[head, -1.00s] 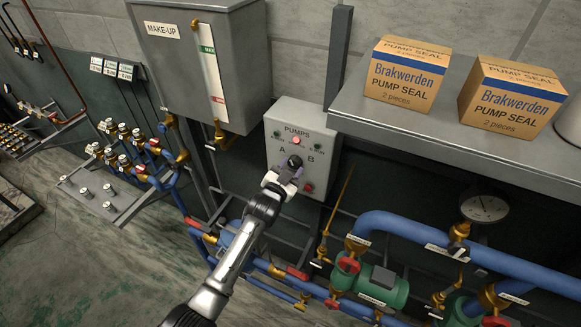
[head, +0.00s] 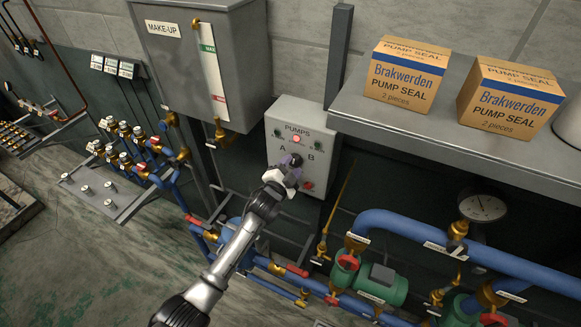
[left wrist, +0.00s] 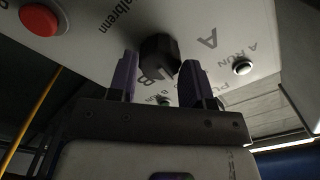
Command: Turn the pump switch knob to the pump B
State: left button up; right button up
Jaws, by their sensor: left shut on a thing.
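The black pump switch knob (head: 297,159) is on the front of the grey PUMPS box (head: 312,115), between the letters A and B. My left gripper (head: 290,165) is at the knob, with its purple fingers on either side of it. In the left wrist view the knob (left wrist: 160,58) shows between the fingertips of the left gripper (left wrist: 158,75), which is shut on it. I cannot tell for sure which letter the knob points to. My right gripper is not in view.
A red button (head: 307,185) is low on the box, close to the gripper; a lit red lamp (head: 297,139) is above the knob. The MAKE-UP tank (head: 215,65) hangs to the left. A shelf (head: 400,120) with two cartons juts out at right. Pipes run below.

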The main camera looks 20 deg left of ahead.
pick_arm(q)
jog(key=m, duration=0.3)
jog(key=shift+r, duration=0.1)
jog(key=m, duration=0.3)
jog(key=o, duration=0.5)
jog(key=shift+m, duration=0.5)
jog(key=o, duration=0.4)
